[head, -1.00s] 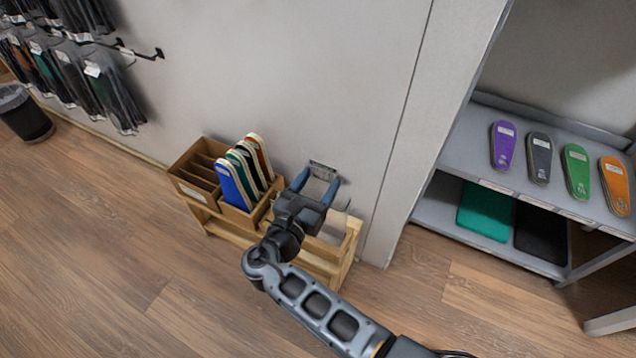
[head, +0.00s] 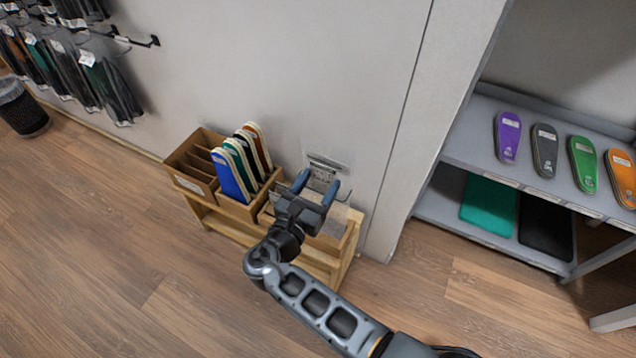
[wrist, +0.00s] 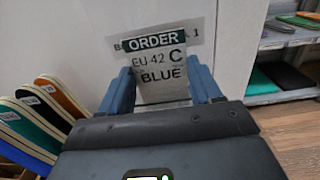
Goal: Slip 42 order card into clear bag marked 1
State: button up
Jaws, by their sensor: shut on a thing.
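The order card (wrist: 160,66) reads ORDER, EU 42 C, BLUE in the wrist view. It stands upright between the fingers of my gripper (wrist: 162,86), which is shut on it. In the head view my gripper (head: 317,186) is over the right part of the wooden stand, close to the wall. Behind the card, a pale sheet (wrist: 198,38) shows lettering starting with B and ending in 1; the card hides its middle. I cannot tell whether this is the clear bag or a wall sign. A greyish patch (head: 346,214) shows beside my gripper, unclear in kind.
The wooden stand (head: 228,226) holds blue, green and orange-brown insoles (head: 229,176) upright, left of my gripper. A grey shelf (head: 468,150) with several coloured insoles is at right. Packs (head: 105,85) hang on the wall above a dark bin (head: 22,108) at left. The floor in front is clear.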

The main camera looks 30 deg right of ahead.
jog(key=o, duration=1.1)
jog(key=shift+c, duration=0.2)
jog(key=shift+a, duration=0.1)
jog(key=v, duration=0.7)
jog(key=shift+s+a+p, duration=0.2)
jog(key=shift+s+p, duration=0.05)
jog(key=shift+p, duration=0.1)
